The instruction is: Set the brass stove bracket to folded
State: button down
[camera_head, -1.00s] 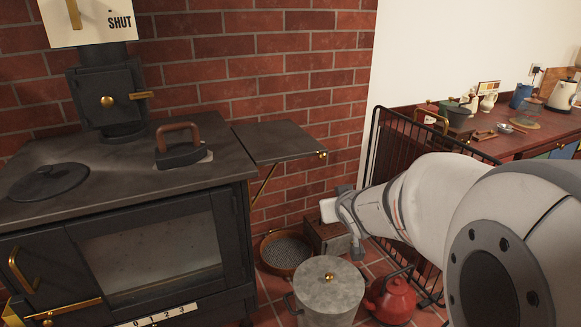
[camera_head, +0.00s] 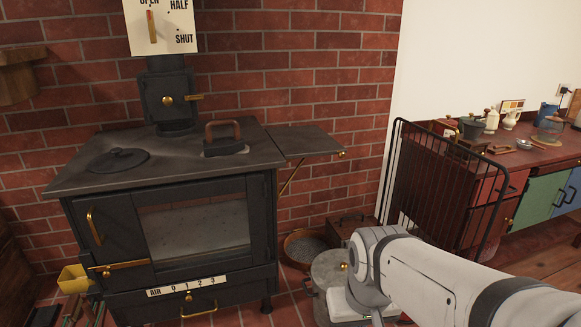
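The brass stove bracket (camera_head: 291,178) is a thin diagonal strut beneath the side flap (camera_head: 305,142) on the right of the black stove (camera_head: 165,215). The flap sticks out level from the stove top, with a small brass knob (camera_head: 342,154) at its outer right corner. The bracket slants from the stove's side up toward the flap's underside; its upper end is hidden. My gripper (camera_head: 346,306) shows only in part, low in the picture, right of and below the bracket and apart from it. Its fingers are not clear.
A lidded grey pot (camera_head: 327,271), a round sieve-like pan (camera_head: 302,247) and a wooden box (camera_head: 352,226) stand on the floor right of the stove. A black wire guard (camera_head: 447,192) stands farther right. An iron (camera_head: 224,140) sits on the stove top.

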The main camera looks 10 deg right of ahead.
aim_at(278, 194)
jog(key=u, duration=2.65)
jog(key=k, duration=1.3)
jog(key=z, duration=1.85)
jog(key=i, duration=1)
jog(key=z, duration=0.05)
